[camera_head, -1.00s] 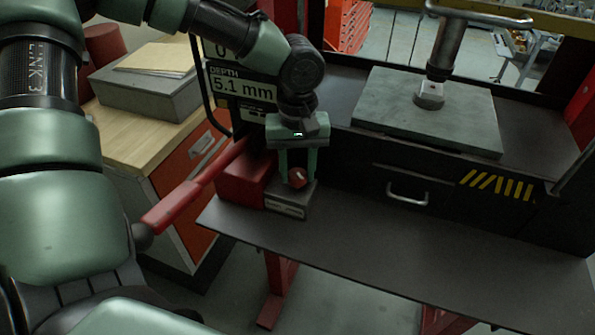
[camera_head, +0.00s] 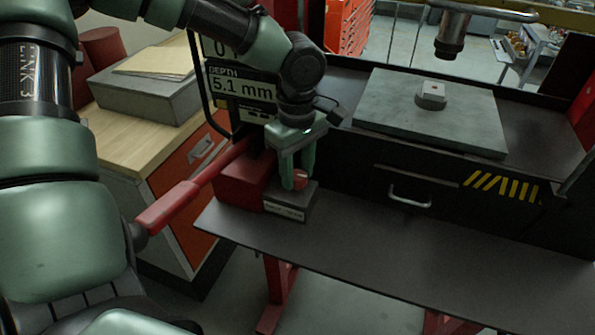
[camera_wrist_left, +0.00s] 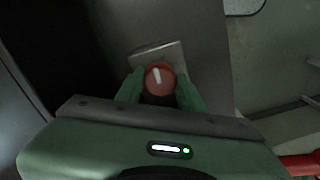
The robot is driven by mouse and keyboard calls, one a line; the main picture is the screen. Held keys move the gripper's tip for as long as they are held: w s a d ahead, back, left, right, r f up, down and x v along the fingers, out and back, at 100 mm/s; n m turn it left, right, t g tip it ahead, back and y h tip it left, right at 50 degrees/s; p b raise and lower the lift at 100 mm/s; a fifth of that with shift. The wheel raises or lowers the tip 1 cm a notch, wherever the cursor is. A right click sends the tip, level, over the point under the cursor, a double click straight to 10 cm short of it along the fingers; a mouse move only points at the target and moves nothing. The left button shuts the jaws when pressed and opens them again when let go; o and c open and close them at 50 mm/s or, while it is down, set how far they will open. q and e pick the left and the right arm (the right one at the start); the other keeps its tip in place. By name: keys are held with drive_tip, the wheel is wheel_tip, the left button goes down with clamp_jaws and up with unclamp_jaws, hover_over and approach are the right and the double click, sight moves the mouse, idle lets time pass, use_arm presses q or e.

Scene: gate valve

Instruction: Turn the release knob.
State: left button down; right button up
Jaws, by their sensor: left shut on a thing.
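The round red release knob (camera_head: 301,180) sits on a small grey labelled box (camera_head: 287,208) at the front left of the press table. My left gripper (camera_head: 294,183) reaches down from above, with its two green fingers closed on either side of the knob. In the left wrist view the knob (camera_wrist_left: 160,77) shows its red top with a white pointer line, tilted slightly left of upright, between the fingertips (camera_wrist_left: 160,92). The fingers hide part of the knob's sides. My right gripper is out of view.
A red housing (camera_head: 243,182) with a long red lever (camera_head: 185,198) stands left of the knob box. A display (camera_head: 241,88) behind reads depth 5.1 mm. The press ram (camera_head: 451,38) hangs above a small block (camera_head: 431,94) on a grey plate (camera_head: 385,108). The table front is clear.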

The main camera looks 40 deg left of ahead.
sight(297, 174)
use_arm(q)
drive_tip(key=shift+w+r, duration=0.1)
drive_tip(key=shift+w, duration=0.05)
drive_tip(key=c, duration=0.9)
unclamp_jaws()
wheel_tip(297, 174, up, 8)
drive_tip(key=shift+f+b, duration=0.15)
drive_tip(key=shift+b, duration=0.3)
